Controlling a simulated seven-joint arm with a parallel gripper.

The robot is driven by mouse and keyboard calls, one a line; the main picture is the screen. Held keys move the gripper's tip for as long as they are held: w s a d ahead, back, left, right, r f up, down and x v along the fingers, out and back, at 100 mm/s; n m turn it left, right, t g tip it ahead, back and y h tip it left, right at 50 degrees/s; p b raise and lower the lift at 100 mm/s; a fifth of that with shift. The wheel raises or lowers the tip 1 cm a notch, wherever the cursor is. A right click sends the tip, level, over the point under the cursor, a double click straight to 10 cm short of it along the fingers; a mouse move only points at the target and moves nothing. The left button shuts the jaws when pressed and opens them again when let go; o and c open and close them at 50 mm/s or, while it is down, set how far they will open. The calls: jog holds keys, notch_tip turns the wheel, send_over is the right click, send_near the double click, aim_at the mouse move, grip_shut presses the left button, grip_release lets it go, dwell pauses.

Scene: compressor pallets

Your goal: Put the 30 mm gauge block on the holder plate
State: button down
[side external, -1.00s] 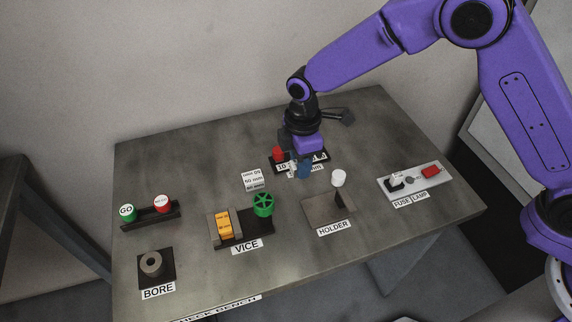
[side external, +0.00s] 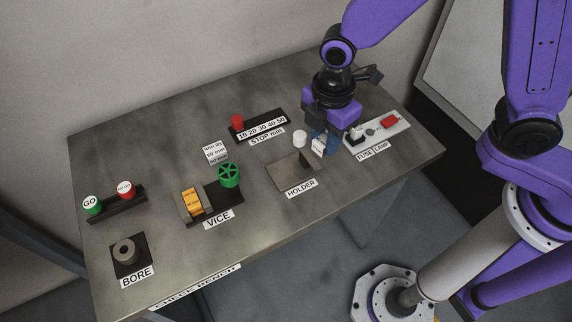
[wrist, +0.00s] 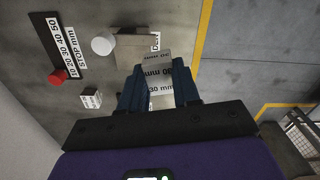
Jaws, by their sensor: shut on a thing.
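My gripper (side external: 321,146) is shut on the 30 mm gauge block (wrist: 157,72), a grey block with white labels marked 30 mm, held between the blue fingers. In the side external view the block (side external: 318,147) shows only as a small pale piece at the fingertips. The holder plate (side external: 287,174) is a flat grey-brown plate behind the HOLDER label, with a dark upright part and a white round knob (side external: 300,139) at its back. My gripper is just right of the plate, near its back corner. In the wrist view the plate (wrist: 132,48) is partly hidden by the block.
A fuse and lamp panel (side external: 377,132) is close to the right of my gripper. The stop strip (side external: 262,126) with a red peg lies behind. A 50 mm block (side external: 214,151) and the vice (side external: 227,195) are left of the holder. Open bench lies in front.

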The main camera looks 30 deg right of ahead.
jog(key=s+d+n, duration=0.2)
jog(key=s+d, duration=0.2)
jog(key=s, duration=0.1)
send_over(286, 172)
jog(key=f, duration=0.9)
jog(key=shift+s+d, duration=0.15)
jog(key=shift+d, duration=0.05)
jog(key=shift+a+f, duration=0.1)
jog(key=shift+f, duration=1.75)
jog(key=shift+f, duration=0.1)
jog(key=c, duration=0.8)
grip_release()
